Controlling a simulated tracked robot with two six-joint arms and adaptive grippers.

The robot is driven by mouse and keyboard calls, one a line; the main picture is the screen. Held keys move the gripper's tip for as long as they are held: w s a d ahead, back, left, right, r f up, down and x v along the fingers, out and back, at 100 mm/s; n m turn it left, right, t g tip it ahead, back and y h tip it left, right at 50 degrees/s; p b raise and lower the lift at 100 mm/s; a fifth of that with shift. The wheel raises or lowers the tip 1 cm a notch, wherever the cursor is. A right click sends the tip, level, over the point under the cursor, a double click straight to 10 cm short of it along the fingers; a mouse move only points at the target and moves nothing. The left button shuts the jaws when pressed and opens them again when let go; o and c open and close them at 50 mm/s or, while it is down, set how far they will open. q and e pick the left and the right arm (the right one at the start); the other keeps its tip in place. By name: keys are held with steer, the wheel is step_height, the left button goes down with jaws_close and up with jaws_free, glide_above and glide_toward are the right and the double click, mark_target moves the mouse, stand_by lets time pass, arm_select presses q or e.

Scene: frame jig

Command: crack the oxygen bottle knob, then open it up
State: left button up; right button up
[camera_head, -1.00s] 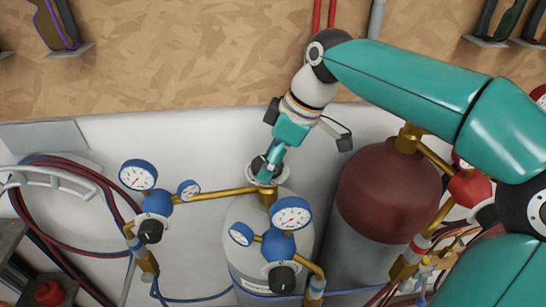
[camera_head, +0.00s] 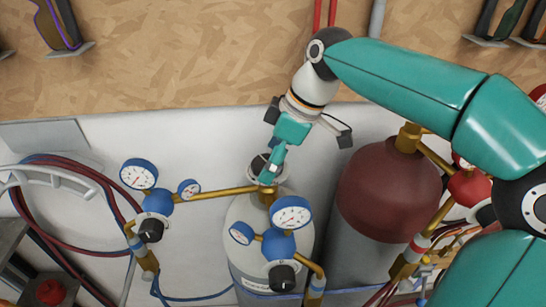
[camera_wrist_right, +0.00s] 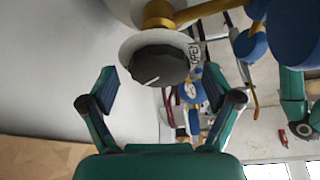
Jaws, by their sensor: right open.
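The oxygen bottle (camera_head: 240,218) is a pale grey cylinder standing upright against the white wall panel. Its dark round knob (camera_head: 259,163) sits on a pale disc at the top, partly hidden by my right gripper (camera_head: 269,168). The wrist view shows the knob (camera_wrist_right: 156,64) face on, with a white pointer line and an "OPEN" label on the disc beside it. My right gripper (camera_wrist_right: 160,80) is open, with one finger on each side of the knob and visible gaps between. Exact depth over the knob is hard to tell. My left gripper is not recognisable in any view.
A gauge regulator (camera_head: 278,243) stands in front of the bottle, and another gauge set (camera_head: 156,200) is at the left on a brass pipe (camera_head: 215,192). A dark red bottle (camera_head: 388,192) stands close on the right. Hoses (camera_head: 85,175) hang at the left.

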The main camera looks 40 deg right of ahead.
steer(key=v, duration=1.2)
steer(key=shift+w, duration=0.1)
